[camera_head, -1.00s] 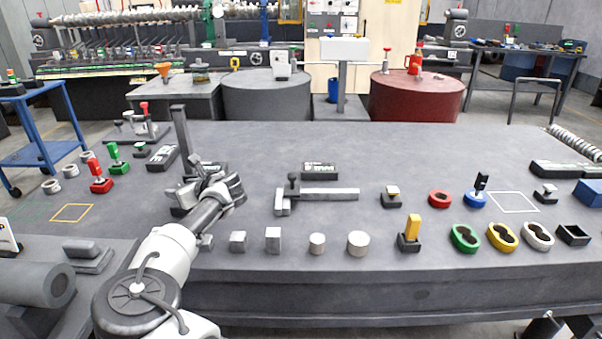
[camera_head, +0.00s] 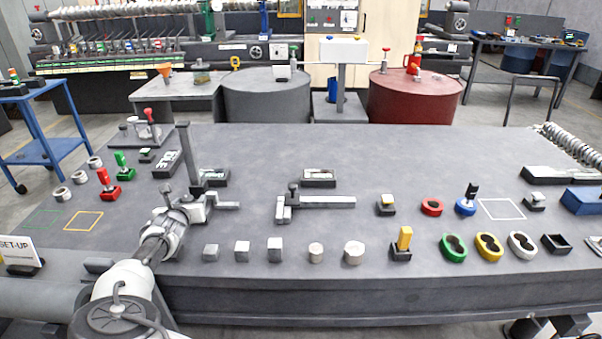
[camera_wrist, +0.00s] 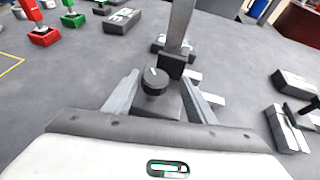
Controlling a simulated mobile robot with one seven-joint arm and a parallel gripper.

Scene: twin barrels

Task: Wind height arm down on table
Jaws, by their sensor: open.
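The height gauge has a tall dark grey column (camera_head: 184,150) standing on the table (camera_head: 360,160) at the left. A pale horizontal arm (camera_head: 222,205) sticks out to the right, low near its foot. In the wrist view the column (camera_wrist: 181,25) rises just beyond a black round knob (camera_wrist: 155,80) with a white mark. My gripper (camera_head: 182,203) is at the gauge's near side. In the wrist view my gripper (camera_wrist: 161,84) is open, one finger on each side of the knob. Whether the fingers touch it I cannot tell. The gauge's base is mostly hidden.
Grey blocks (camera_head: 242,250) line the front edge right of my arm. A caliper-like tool (camera_head: 315,202) lies to the right. Red (camera_head: 108,185) and green (camera_head: 122,165) handled stamps stand at the left. The table's back middle is clear.

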